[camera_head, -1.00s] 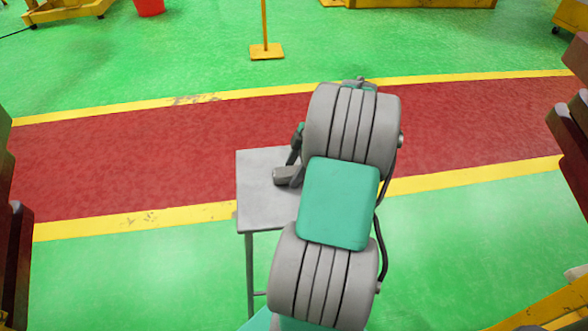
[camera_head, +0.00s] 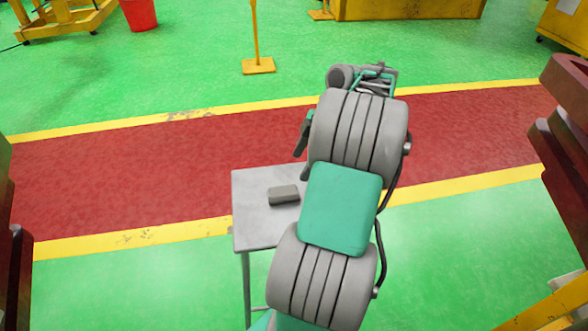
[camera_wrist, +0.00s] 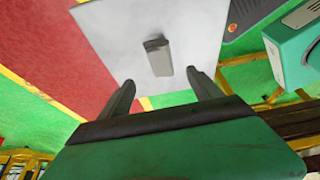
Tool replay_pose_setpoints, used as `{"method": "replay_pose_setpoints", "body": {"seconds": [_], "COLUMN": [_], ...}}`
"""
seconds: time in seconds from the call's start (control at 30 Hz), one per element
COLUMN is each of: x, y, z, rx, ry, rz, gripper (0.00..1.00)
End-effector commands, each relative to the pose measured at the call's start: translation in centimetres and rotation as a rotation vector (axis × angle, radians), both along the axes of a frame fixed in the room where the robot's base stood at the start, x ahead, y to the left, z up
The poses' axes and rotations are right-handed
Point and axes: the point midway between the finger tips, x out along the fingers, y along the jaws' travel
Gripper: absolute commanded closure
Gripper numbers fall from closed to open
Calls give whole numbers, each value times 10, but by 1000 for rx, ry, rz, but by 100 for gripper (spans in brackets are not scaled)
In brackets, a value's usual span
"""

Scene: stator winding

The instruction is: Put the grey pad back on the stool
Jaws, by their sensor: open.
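The grey pad (camera_head: 284,195) lies on the grey top of the stool (camera_head: 258,222), left of my arm in the head view. In the wrist view the pad (camera_wrist: 159,58) rests near the middle of the stool top (camera_wrist: 110,38), with bare surface around it. My gripper (camera_wrist: 165,92) is open and empty, its two fingers apart. The pad shows beyond the fingertips and nothing is between them. In the head view my arm hides the right part of the stool and the fingers are mostly hidden.
A yellow post on a square base (camera_head: 258,66) stands on the green floor beyond the red walkway (camera_head: 130,185). A red bucket (camera_head: 139,14) and yellow frames are at the back. Dark red and yellow structures (camera_head: 566,130) flank the right side.

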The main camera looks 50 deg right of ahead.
Motion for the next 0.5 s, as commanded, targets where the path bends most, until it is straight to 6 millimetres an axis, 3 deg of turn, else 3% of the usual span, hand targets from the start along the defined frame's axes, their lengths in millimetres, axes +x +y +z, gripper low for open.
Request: {"method": "replay_pose_setpoints", "body": {"seconds": [0.17,0.27,0.37,0.4,0.5], "x": [4,26,52,58,50], "y": [5,41,112,146,225], "z": [6,14,23,25,23], "rx": [1,0,-7,-14,-42], "ry": [7,42,107,134,183], "rz": [-9,-75,-216,-291,-493], "gripper": [26,26,26,26,26]}}
